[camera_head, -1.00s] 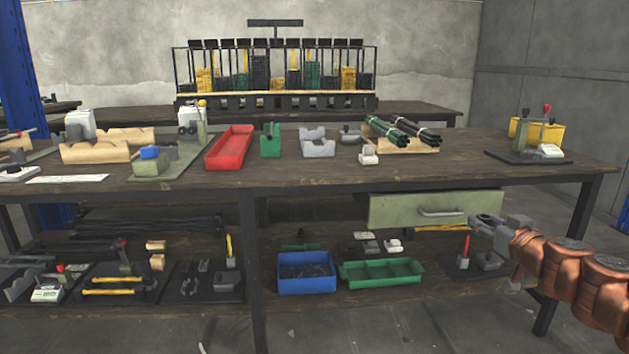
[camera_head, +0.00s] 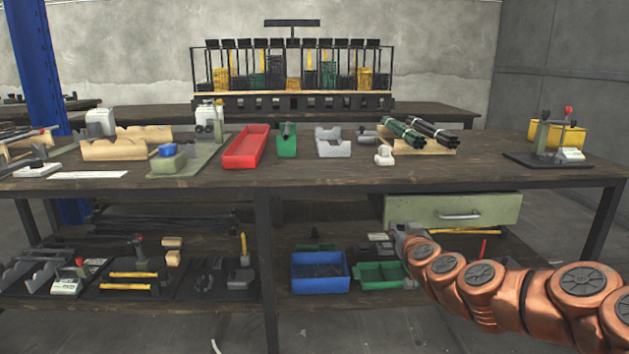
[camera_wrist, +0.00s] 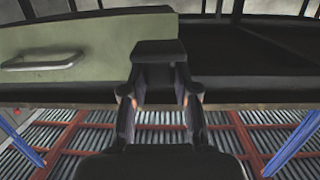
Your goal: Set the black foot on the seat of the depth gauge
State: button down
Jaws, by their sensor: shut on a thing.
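My gripper (camera_head: 400,238) is in front of the bench, below the drawer, and its fingers are hard to make out in the head view. In the wrist view my gripper (camera_wrist: 159,88) is shut on a dark block (camera_wrist: 158,50), which I take to be the black foot. The block sits between the fingertips, against the background of the drawer front. I cannot tell for sure which item is the depth gauge. A stand with a red knob on a black base (camera_head: 550,160) is at the right end of the bench top; its seat is not clear.
The bench top (camera_head: 330,178) holds a red tray (camera_head: 246,147), a green holder (camera_head: 287,141), a grey cradle (camera_head: 332,143) and bundled rods. The green drawer (camera_head: 440,209) hangs under its edge. Blue (camera_head: 320,273) and green (camera_head: 380,275) bins stand on the lower shelf.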

jog(key=w+a, duration=0.1)
jog(key=w+a+f, duration=0.1)
jog(key=a, duration=0.1)
jog(key=shift+w+a+f, duration=0.1)
jog(key=shift+w+a, duration=0.1)
